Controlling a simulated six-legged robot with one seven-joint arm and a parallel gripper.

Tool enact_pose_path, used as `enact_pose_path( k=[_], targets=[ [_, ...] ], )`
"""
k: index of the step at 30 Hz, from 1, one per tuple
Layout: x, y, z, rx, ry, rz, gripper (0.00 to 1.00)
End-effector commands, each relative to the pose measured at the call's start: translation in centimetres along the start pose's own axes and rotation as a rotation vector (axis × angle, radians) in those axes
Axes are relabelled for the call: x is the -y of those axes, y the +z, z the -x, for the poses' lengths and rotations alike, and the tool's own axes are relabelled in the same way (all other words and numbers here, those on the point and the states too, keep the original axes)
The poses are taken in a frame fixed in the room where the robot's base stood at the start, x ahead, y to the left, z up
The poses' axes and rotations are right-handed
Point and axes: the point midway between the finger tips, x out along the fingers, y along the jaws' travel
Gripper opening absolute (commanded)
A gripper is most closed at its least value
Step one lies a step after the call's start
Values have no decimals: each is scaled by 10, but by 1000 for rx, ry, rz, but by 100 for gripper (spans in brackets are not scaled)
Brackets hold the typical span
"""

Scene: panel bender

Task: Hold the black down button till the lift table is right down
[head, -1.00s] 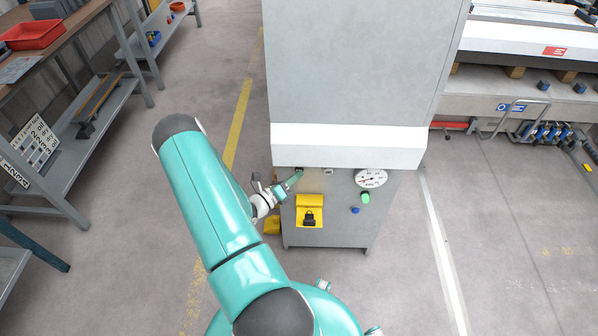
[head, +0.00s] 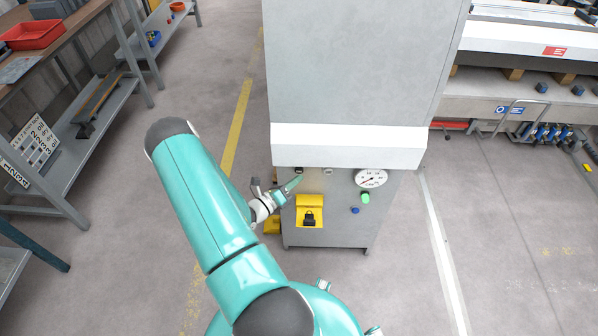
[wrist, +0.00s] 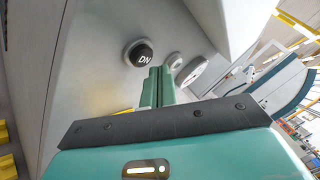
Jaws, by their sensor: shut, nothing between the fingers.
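The black down button (wrist: 141,56), marked DN, sits in a round collar on the grey cabinet face in the wrist view. In the head view the black button (head: 299,170) shows small under the white band, by my fingertips. My gripper (wrist: 158,69) is shut and empty. Its tips are close beside the button, below and right of it in the wrist view, and look apart from it. My gripper (head: 298,179) also shows in the head view, in front of the cabinet. I cannot make out the lift table in either view.
The grey cabinet (head: 360,70) carries a round gauge (head: 371,178), a green button (head: 365,197), a blue button (head: 355,210) and a yellow lockout plate with black padlock (head: 309,211). Shelving (head: 120,80) stands left.

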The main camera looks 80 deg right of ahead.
Motion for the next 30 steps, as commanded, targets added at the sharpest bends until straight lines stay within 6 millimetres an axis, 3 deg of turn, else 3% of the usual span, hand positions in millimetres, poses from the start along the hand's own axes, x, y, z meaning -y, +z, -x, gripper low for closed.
enact_pose_path(
  k=[6, 21, 30],
  targets=[
    [1, -2, 3, 0, 1, 1, 0],
    [23, -24, 32, 1, 1, 1, 0],
    [26, -26, 35, 0, 0, 1, 0]
  ],
)
